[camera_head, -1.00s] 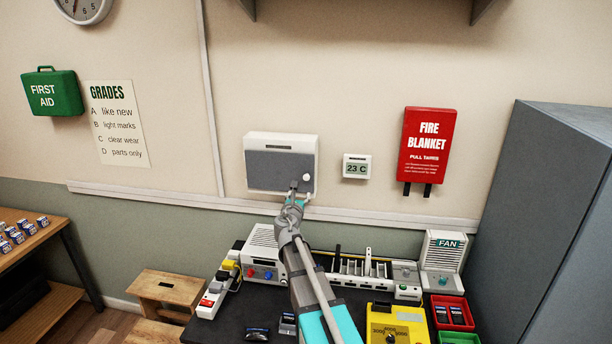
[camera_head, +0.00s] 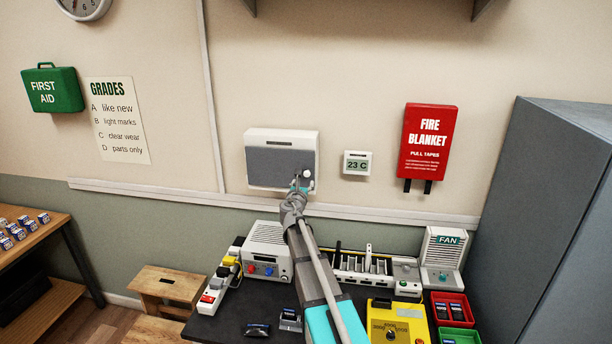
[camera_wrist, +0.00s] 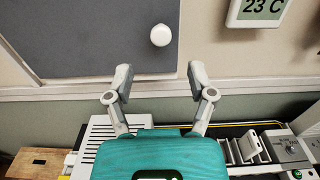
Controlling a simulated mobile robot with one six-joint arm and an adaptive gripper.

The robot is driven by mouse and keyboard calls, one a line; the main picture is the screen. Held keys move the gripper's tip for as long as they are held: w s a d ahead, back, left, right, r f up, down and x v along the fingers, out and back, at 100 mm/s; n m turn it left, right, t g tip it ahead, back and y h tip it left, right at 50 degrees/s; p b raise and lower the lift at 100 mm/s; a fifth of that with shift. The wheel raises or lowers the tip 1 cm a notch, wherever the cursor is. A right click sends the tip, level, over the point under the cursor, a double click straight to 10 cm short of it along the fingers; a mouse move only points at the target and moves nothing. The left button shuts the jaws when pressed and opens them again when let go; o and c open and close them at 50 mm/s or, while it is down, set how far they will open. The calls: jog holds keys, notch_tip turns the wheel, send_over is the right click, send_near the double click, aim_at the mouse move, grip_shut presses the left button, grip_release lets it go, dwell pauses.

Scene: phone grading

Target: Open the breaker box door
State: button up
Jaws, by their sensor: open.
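The breaker box (camera_head: 281,134) is a white case on the wall with a grey door (camera_head: 272,166), which is shut. A round white knob (camera_head: 307,173) sits near the door's lower right corner. In the wrist view the knob (camera_wrist: 160,35) is just above and between my fingertips, apart from them. My gripper (camera_wrist: 157,77) is open and empty, its two fingers spread at the height of the door's lower edge. In the head view my gripper (camera_head: 300,181) is in front of the lower right of the box, and its fingers are small there.
A thermostat (camera_head: 356,163) hangs right of the box, with a red fire blanket case (camera_head: 428,145) beyond it. Below, the dark bench (camera_head: 215,330) carries a white power supply (camera_head: 266,250), a fan (camera_head: 443,255) and a yellow device (camera_head: 397,322).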

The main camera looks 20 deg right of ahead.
aim_at(306, 175)
jog(key=x, duration=0.8)
grip_shut()
jog(key=shift+a, duration=0.1)
